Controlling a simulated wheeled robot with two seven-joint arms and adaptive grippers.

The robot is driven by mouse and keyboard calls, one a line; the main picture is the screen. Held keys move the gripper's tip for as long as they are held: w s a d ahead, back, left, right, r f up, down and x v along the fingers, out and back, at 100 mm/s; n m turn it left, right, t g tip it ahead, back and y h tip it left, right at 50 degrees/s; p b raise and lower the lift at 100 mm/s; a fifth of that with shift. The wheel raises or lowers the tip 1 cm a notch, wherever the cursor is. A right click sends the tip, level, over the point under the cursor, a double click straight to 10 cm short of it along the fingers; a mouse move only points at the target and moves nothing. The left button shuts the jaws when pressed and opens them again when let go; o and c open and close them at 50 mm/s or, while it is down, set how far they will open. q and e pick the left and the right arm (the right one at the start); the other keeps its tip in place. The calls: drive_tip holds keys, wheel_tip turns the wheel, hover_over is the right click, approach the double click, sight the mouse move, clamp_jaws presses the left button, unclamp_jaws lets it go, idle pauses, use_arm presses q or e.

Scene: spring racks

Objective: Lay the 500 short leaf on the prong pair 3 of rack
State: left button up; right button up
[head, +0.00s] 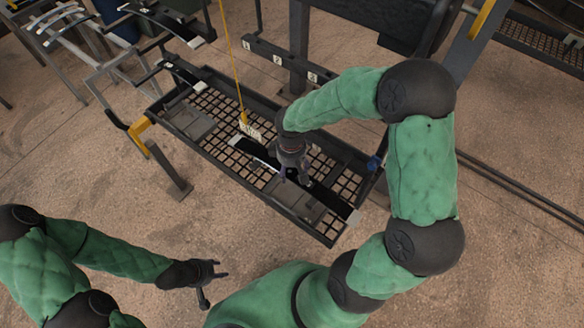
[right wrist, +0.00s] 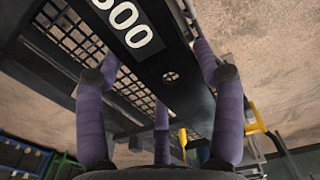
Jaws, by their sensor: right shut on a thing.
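The 500 short leaf (head: 332,201) is a dark flat bar with pale ends, slanting across the mesh tray in the head view. In the right wrist view the leaf (right wrist: 190,78) shows a white "500" label and a round hole, and runs between the purple fingers. My right gripper (head: 289,174) is shut on it near its middle; it also shows in the right wrist view (right wrist: 165,100). I cannot tell whether the leaf touches the tray. The rack's crossbar (head: 262,52) carries labels 1, 2 and 3 (head: 313,77); my right arm partly hides the area by 3. My left gripper (head: 218,269) is open and empty.
The black mesh tray (head: 222,152) lies under my right gripper. A yellow cord with a pale tag (head: 249,130) hangs over it. Another dark leaf (head: 183,73) lies at upper left. A grey frame stands further left. The floor around my left gripper is clear.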

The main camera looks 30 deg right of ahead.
drive_tip(key=shift+w+r, duration=0.1)
drive_tip(key=shift+r, duration=0.05)
drive_tip(key=o, duration=1.2)
drive_tip(key=shift+o, duration=1.1)
drive_tip(key=shift+s+f, duration=0.2)
wheel_tip(320, 180, up, 12)
drive_tip(key=shift+w+r, duration=0.15)
